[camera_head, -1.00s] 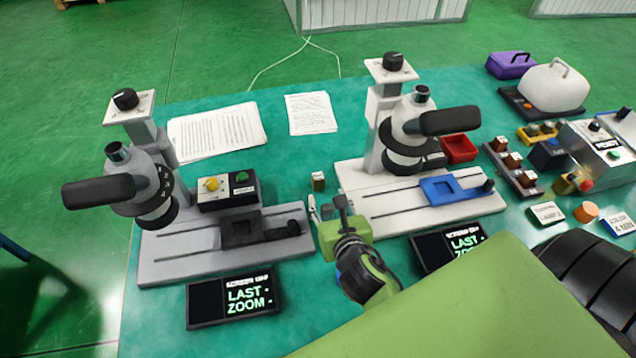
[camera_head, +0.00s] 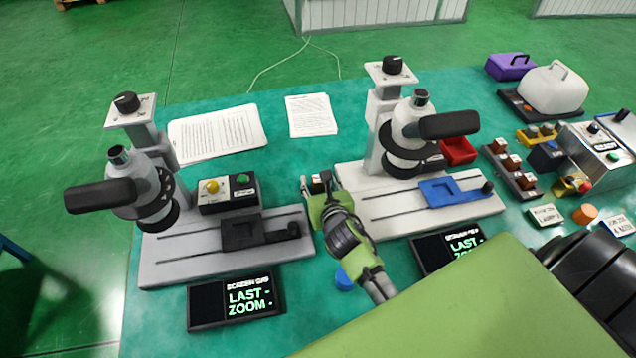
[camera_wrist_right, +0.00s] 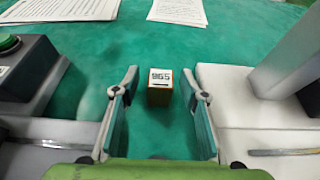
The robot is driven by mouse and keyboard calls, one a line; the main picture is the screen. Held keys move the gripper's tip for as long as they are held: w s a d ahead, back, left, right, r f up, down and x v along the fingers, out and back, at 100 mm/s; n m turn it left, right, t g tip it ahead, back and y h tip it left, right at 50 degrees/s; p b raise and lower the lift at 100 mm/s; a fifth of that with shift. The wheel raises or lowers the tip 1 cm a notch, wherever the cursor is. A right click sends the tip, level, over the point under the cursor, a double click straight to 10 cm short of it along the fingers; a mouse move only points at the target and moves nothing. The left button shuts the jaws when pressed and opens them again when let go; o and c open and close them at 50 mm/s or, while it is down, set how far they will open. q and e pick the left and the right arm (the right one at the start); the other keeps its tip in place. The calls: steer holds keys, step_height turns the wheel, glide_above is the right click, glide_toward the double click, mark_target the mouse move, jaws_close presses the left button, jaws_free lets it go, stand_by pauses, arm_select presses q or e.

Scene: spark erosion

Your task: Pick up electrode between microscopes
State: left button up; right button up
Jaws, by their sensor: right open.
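The electrode (camera_wrist_right: 160,88) is a small copper-brown block with a white marked top. It stands on the teal table between the left microscope (camera_head: 145,190) and the right microscope (camera_head: 408,135). My right gripper (camera_head: 317,184) is open, with its fingers on either side of the electrode in the head view. In the right wrist view the open fingers (camera_wrist_right: 160,100) flank the block with gaps on both sides, and neither touches it. In the head view the electrode (camera_head: 319,182) is partly hidden by the gripper. My left gripper is not in view.
Microscope bases stand close on both sides of the gripper. A button box (camera_head: 228,193) is at left, papers (camera_head: 217,131) lie behind. Two screens (camera_head: 236,300) reading LAST ZOOM lie in front. A blue round thing (camera_head: 344,279) is under my arm. A red tray (camera_head: 460,151) is at right.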

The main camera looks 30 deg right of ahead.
jaws_close()
steer(key=shift+r, duration=0.1)
steer(key=shift+r, duration=0.1)
